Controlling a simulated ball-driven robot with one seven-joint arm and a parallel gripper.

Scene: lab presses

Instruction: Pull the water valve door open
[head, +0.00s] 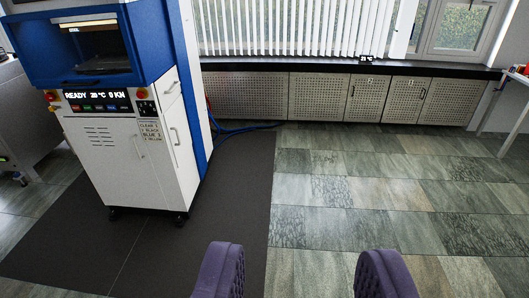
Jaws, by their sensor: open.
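My gripper (303,272) is open and empty, its two purple fingers low in the picture with floor between them. Perforated metal doors line the low cabinet under the window at the back. One door (365,101) has a small label near its top edge, and another door (436,102) stands to its right. Both look shut and have small handles. No readable text marks either as the water valve door, so I cannot tell which it is. The gripper is well short of the cabinet, with open floor between.
A blue and white press (112,95) with a lit display stands on a dark mat (235,220) at left. A blue hose (240,130) runs behind it to the cabinet. The tiled floor (400,180) at right is clear. A table (518,78) stands at far right.

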